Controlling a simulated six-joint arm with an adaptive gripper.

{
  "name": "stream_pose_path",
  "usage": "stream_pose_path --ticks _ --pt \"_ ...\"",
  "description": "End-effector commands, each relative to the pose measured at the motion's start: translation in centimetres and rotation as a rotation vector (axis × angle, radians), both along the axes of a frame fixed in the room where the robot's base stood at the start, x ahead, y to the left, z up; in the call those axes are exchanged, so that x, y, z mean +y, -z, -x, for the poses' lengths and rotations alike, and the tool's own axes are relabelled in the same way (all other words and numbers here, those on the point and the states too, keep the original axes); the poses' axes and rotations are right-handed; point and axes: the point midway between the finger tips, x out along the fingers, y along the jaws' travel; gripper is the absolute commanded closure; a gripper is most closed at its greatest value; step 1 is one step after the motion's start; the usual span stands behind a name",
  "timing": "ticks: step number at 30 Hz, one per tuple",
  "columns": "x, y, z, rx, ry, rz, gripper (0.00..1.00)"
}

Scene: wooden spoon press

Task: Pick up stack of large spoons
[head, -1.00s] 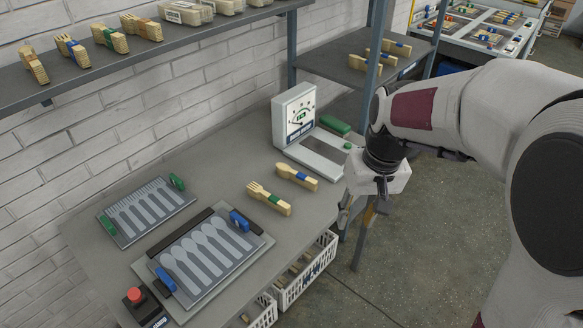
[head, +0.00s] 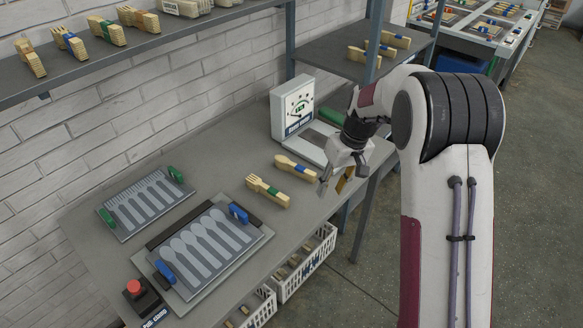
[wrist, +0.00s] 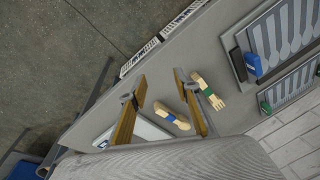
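A stack of pale wooden spoons with a blue band (head: 296,168) lies flat on the grey table. In the wrist view the spoon stack (wrist: 172,117) appears between my two fingers, close to the right one. My gripper (head: 331,190) is open and empty, above the table's front edge just right of the spoon stack. In the wrist view its yellow-brown fingers (wrist: 160,76) are spread wide. Contact with the stack is not seen.
A fork stack with a green band (head: 268,191) lies in front of the spoons. A weighing scale (head: 297,108) stands behind them. A spoon mould (head: 205,245), a fork mould (head: 147,202) and a red button (head: 134,287) are to the left. White crates (head: 307,262) sit below the table edge.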

Motion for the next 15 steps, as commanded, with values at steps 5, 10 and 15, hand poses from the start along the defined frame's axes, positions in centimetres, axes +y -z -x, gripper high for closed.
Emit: stream_pose_path --ticks 5,10,15 --pt "0.3 2.6 -3.2 -0.027 -0.075 -0.020 0.68" --pt "0.7 4.2 -6.3 -0.073 -0.159 -0.036 0.68" --pt "1.1 4.5 -9.3 -0.143 -0.255 -0.045 0.68"
